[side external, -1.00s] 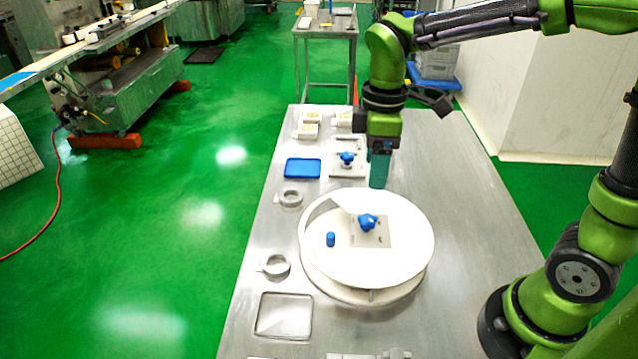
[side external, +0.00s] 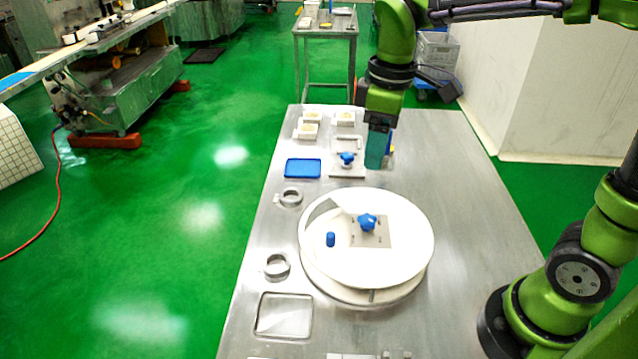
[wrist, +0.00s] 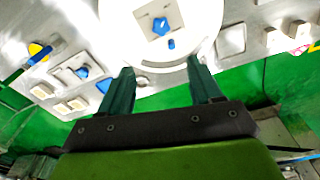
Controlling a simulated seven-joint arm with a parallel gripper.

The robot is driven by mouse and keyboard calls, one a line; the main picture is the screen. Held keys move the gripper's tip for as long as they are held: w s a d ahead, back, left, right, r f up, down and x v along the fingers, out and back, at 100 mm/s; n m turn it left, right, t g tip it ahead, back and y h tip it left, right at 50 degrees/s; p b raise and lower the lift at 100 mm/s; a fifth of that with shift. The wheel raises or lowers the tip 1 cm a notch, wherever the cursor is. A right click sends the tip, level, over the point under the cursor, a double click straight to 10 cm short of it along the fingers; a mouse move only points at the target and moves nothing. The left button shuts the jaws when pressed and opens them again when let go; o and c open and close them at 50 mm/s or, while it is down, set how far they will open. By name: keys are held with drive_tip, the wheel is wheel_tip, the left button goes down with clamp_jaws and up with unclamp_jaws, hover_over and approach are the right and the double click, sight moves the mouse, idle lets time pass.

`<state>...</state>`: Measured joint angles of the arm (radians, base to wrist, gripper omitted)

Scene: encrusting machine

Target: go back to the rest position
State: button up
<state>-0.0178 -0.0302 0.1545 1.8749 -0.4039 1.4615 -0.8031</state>
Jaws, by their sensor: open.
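My gripper (side external: 379,150) is above the steel table, behind the white round dish and to the right of a small plate with a blue knob (side external: 347,158). In the wrist view its two teal fingers (wrist: 160,92) stand apart with nothing between them. The white round dish (side external: 400,262) holds a square plate with a blue star knob (side external: 367,222) and a small blue cylinder (side external: 331,239). The dish also shows beyond the fingertips in the wrist view (wrist: 193,40).
The steel table (side external: 470,220) carries a blue tray (side external: 303,168), two metal rings (side external: 277,265), a clear square tray (side external: 284,316) and white blocks (side external: 308,131) at the far end. Its right side is largely bare. A white wall (side external: 570,90) stands at the right.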

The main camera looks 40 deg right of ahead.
drive_tip(key=s+d+m+t+y, duration=0.1)
drive_tip(key=s+d+m+t, duration=0.1)
drive_tip(key=s+m+t, duration=0.4)
drive_tip(key=s+m, duration=0.3)
drive_tip(key=m, duration=0.1)
drive_tip(key=shift+s+d+r+y, duration=0.25)
drive_tip(key=shift+s+d+y, duration=0.05)
drive_tip(key=shift+d+y, duration=0.1)
